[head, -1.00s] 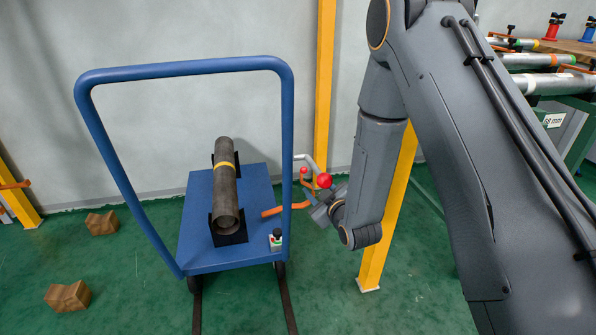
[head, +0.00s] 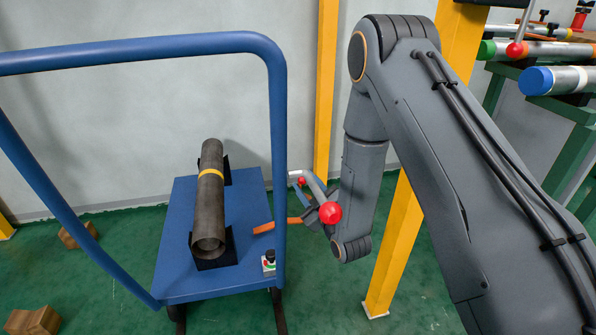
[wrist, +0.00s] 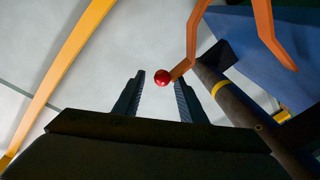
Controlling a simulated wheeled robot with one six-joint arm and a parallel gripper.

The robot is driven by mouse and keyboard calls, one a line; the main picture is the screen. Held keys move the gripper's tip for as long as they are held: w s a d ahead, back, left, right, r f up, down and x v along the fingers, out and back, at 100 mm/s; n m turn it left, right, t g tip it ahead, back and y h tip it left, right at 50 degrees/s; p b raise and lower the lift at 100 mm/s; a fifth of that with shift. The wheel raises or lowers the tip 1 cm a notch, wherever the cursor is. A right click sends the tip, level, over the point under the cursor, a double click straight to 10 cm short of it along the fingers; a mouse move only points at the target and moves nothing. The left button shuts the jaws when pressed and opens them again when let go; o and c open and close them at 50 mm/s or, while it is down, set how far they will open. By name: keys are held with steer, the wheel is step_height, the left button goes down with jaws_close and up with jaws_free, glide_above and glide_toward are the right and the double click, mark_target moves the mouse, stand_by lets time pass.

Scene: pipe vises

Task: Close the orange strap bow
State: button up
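The dark pipe (head: 212,200) with a yellow band lies in black supports on the blue cart (head: 180,262). The orange strap bow (head: 265,227) sticks out to the pipe's right, not over it. In the wrist view the bow (wrist: 194,35) runs from a red knob (wrist: 162,77); a second orange arm (wrist: 268,35) shows over the blue bed. My gripper (head: 318,212) is right of the cart. In the wrist view my gripper (wrist: 159,84) is open, and the knob appears between its fingertips with gaps on both sides.
The blue cart handle (head: 279,140) rises left of my gripper. Yellow posts (head: 395,245) stand close to my arm. Brown blocks (head: 33,320) lie on the green floor at left. A rack (head: 565,135) of pipes stands at right.

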steer(key=b+x, duration=0.2)
steer(key=x, duration=0.4)
steer(key=shift+a, duration=0.35)
steer(key=shift+w, duration=0.15)
jaws_close()
